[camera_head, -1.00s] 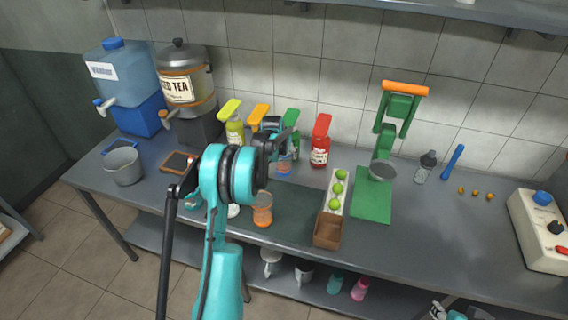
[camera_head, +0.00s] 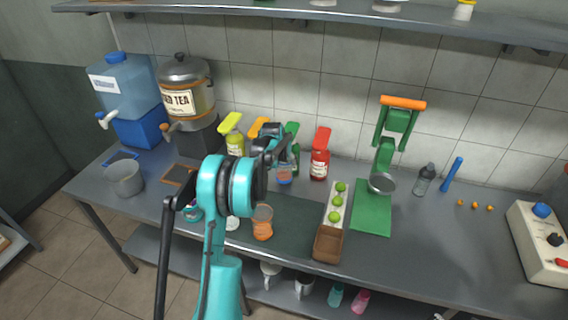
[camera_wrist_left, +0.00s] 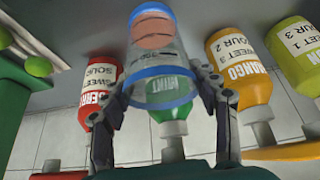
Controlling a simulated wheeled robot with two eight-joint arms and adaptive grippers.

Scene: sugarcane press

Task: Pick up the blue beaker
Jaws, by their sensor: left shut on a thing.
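The blue beaker (camera_wrist_left: 160,62) is a clear cup with blue bands, seen between the fingers of my left gripper (camera_wrist_left: 162,88) in the left wrist view. The gripper is shut on its sides. In the head view, the beaker (camera_head: 285,176) shows below my left gripper (camera_head: 276,158), in front of the syrup bottles and partly hidden by my arm. I cannot tell whether its base touches the table. My right gripper is not in view.
A red bottle (camera_head: 320,158) and a yellow-green bottle (camera_head: 235,140) stand close behind. An orange-tinted cup (camera_head: 262,224) stands nearer the front. A brown box (camera_head: 328,244), a row of limes (camera_head: 337,201) and a green press (camera_head: 385,150) are to the right.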

